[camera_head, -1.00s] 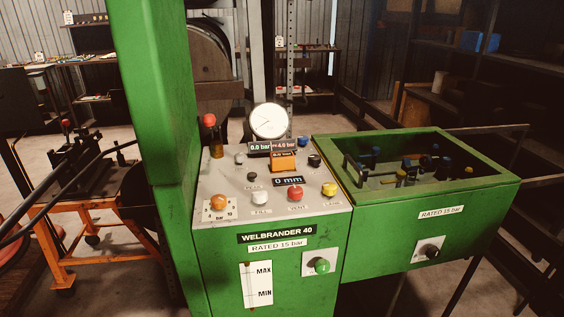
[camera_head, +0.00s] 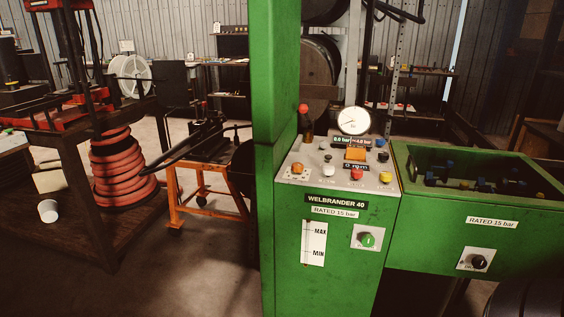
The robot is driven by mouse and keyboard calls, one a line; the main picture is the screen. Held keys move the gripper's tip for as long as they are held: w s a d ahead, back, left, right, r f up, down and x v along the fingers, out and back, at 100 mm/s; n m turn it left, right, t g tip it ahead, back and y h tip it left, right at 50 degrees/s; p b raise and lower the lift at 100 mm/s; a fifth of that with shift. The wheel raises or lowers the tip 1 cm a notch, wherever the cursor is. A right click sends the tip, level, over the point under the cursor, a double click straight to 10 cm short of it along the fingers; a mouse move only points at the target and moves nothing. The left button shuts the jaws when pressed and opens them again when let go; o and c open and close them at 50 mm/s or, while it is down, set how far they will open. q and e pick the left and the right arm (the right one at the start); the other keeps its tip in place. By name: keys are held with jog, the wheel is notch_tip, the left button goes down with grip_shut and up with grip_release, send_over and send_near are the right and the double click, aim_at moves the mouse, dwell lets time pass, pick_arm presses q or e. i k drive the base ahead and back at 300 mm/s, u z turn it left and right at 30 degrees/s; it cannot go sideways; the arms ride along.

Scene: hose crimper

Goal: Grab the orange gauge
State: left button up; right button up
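A small orange block-shaped item (camera_head: 356,154), which looks like the orange gauge, sits on the grey control panel (camera_head: 318,172) of the green machine. It is just below a round white dial (camera_head: 353,121) and the small digital readouts. Nothing covers its front. Neither of my grippers shows in the head view.
The green machine's tall column (camera_head: 274,90) rises left of the panel. A green open bin (camera_head: 480,200) joins it at right. Floor between is clear.

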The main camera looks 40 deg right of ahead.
aim_at(354, 152)
jog(key=u, duration=1.05)
jog(key=i, duration=0.3)
jog(key=z, duration=1.35)
jog(key=i, duration=1.4)
jog(key=z, duration=1.25)
